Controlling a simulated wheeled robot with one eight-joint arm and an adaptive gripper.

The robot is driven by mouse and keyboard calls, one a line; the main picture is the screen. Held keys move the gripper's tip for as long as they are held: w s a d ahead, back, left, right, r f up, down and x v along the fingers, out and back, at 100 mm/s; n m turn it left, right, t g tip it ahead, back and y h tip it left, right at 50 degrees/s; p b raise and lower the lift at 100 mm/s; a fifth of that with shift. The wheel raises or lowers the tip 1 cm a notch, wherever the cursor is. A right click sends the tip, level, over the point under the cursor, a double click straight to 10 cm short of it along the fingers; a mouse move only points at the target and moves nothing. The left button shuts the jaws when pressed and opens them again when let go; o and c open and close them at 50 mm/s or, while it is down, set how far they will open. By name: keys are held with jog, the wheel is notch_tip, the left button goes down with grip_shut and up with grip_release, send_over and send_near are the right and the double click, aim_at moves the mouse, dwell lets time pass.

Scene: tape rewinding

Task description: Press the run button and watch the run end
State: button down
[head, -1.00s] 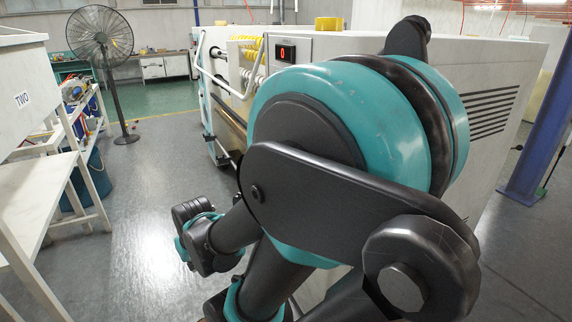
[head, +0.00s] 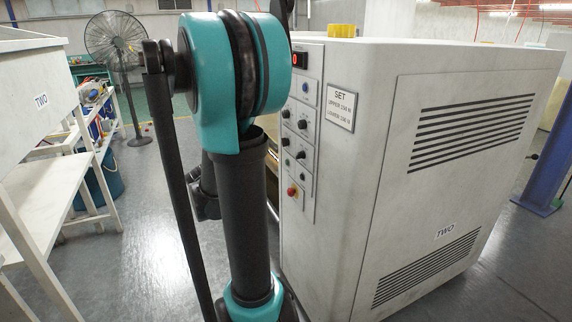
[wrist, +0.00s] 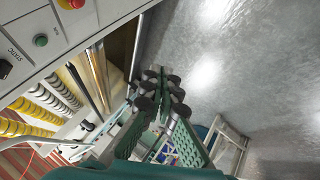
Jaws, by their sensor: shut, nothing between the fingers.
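The machine's control panel (head: 300,135) is on the left end of the large white cabinet, with several knobs, a blue button (head: 305,87) and a red button (head: 292,191). In the wrist view a green button (wrist: 40,40) sits next to a red knob (wrist: 70,3) at the upper left. I cannot read a run label on either. My gripper (wrist: 160,78) is shut and empty in the wrist view, over the floor to the right of the panel and apart from the buttons. The red display (head: 300,61) is too small to read.
A sign (head: 340,108) headed SET is on the cabinet (head: 400,190) right of the panel. Rollers with yellow and white tape (wrist: 45,100) lie below the panel in the wrist view. A white bench (head: 50,190) and a fan (head: 115,45) stand at left. Floor between is clear.

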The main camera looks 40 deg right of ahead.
aim_at(287, 162)
jog(key=w+d+h, duration=0.3)
jog(key=w+d, duration=0.3)
jog(key=d, duration=0.4)
jog(key=w+d+r+n+h, duration=0.1)
jog(key=w+d+h, duration=0.1)
jog(key=w+d, duration=0.4)
jog(key=d, duration=0.3)
jog(key=shift+w+d+r+n+h, duration=0.15)
jog(key=shift+d+r+n+h, duration=0.15)
jog(key=shift+d+h, duration=0.1)
jog(key=shift+d, duration=0.1)
jog(key=s+d, duration=0.2)
jog(key=d, duration=0.6)
jog(key=shift+d, duration=0.15)
jog(key=shift+d, duration=0.15)
jog(key=shift+s+d, duration=0.15)
jog(key=shift+d, duration=0.15)
jog(key=shift+d, duration=0.35)
dwell(0.7)
dwell(0.3)
jog(key=shift+a, duration=0.8)
